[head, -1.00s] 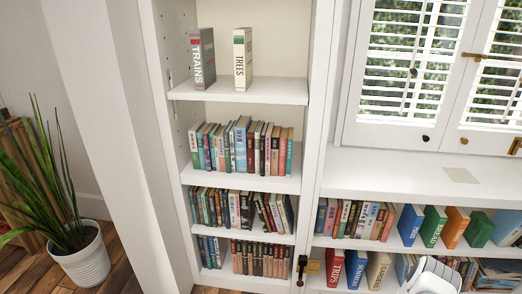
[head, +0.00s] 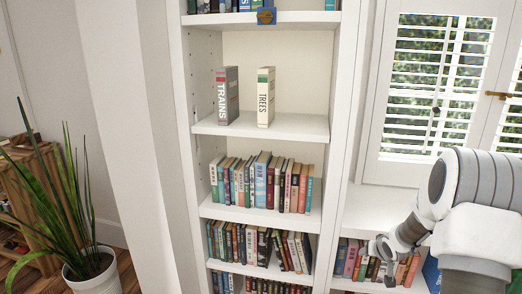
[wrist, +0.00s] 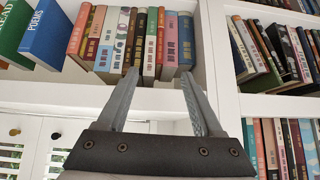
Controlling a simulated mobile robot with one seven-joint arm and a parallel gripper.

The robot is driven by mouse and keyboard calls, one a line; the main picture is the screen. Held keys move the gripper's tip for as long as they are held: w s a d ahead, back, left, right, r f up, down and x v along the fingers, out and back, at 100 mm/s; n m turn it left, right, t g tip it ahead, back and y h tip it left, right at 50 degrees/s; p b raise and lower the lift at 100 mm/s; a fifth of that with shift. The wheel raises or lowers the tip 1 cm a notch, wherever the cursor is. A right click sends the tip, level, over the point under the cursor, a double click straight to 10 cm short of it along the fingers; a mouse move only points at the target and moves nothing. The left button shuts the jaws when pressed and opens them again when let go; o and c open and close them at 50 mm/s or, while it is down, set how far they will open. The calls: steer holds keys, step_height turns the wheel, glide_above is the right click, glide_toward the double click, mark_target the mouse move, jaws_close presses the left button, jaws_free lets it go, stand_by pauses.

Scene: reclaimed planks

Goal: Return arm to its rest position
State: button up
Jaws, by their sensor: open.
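My gripper (wrist: 160,74) shows in the wrist view with its two grey fingers apart and nothing between them. The wrist view looks upside down. Beyond the fingertips stands a row of books (wrist: 150,40) on a white shelf; I cannot tell whether the fingers touch anything.
A tall white bookcase (head: 205,130) holds a TRAINS book (head: 228,95), a TREES book (head: 265,97) and rows of books (head: 262,183). A potted plant (head: 92,272) stands at the left. A shuttered window (head: 440,85) is at the right. A blue POEMS book (wrist: 45,32) shows in the wrist view.

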steer(key=s+a+r+g+h, duration=0.1)
steer(key=s+a+r, duration=0.5)
steer(key=r, duration=0.4)
steer(key=s+a+r, duration=0.4)
steer(key=s+r, duration=0.4)
steer(key=r, duration=0.2)
steer(key=s+a+r+n+y, duration=0.1)
steer(key=s+a, duration=0.3)
steer(key=s, duration=0.3)
steer(key=s+a+r+n+g+y, duration=0.1)
steer(key=s+a+r, duration=0.15)
steer(key=s, duration=0.45)
steer(key=s+a+r+n, duration=0.1)
steer(key=s+a, duration=0.3)
steer(key=s, duration=0.4)
step_height(320, 180, up, 24)
steer(key=p, duration=2.5)
steer(key=shift+w+r, duration=0.15)
steer(key=shift+w, duration=0.2)
